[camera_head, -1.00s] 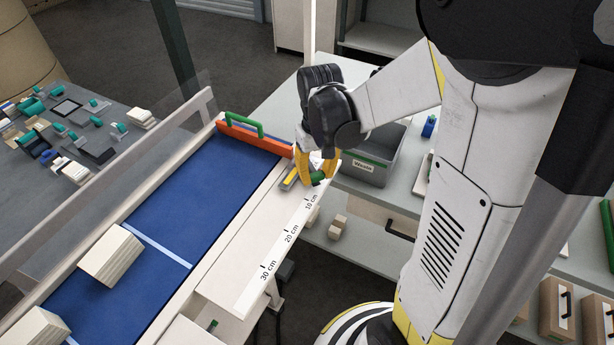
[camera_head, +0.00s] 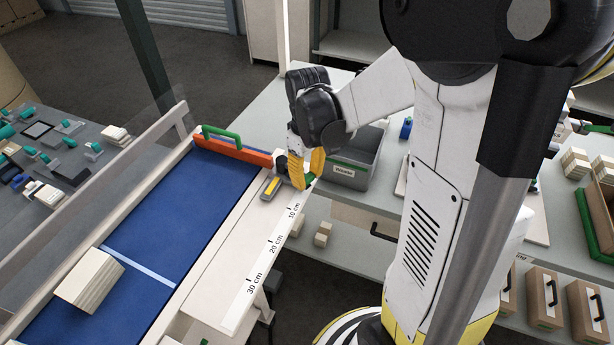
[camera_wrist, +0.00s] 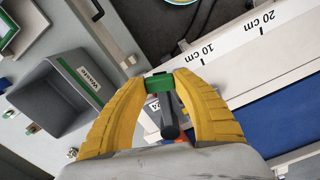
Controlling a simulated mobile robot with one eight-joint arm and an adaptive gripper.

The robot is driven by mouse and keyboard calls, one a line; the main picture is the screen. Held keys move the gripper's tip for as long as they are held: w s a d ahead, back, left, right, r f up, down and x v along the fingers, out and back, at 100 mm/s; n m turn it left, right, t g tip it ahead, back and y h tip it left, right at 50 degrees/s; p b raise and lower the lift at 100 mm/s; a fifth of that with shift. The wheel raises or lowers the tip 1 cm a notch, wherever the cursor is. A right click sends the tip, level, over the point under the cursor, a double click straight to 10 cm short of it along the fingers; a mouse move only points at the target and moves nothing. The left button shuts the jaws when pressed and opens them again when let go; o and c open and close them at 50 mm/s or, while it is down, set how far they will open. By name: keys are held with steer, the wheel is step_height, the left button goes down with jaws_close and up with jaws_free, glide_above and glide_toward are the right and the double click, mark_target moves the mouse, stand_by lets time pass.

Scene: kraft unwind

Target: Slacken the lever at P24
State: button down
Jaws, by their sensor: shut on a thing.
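A lever with a dark rod (camera_wrist: 169,118) and a green end (camera_wrist: 158,83) sits between my yellow fingers in the wrist view. My gripper (camera_wrist: 160,78) is shut on its green end. In the head view my gripper (camera_head: 305,180) is at the right end of the orange bar (camera_head: 235,150), beside a small grey and yellow block (camera_head: 271,187) on the pale ledge. My fingers hide most of the lever there, so its angle is hard to tell.
The orange bar has a green handle (camera_head: 222,135) and crosses the blue belt (camera_head: 190,215), which carries a pale wood block (camera_head: 90,280). A ruler strip (camera_head: 262,265) runs along the ledge. A grey bin labelled Waste (camera_head: 345,170) stands close right of my gripper.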

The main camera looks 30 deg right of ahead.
steer(key=c, duration=0.9)
jaws_free()
steer(key=shift+c, duration=0.2)
step_height(320, 180, up, 12)
steer(key=s+a+f+m+t+b, duration=0.3)
steer(key=s+a+f+t+b, duration=0.4)
steer(key=s+a+f+b, duration=0.2)
steer(key=shift+s+a, duration=0.2)
steer(key=shift+a, duration=0.25)
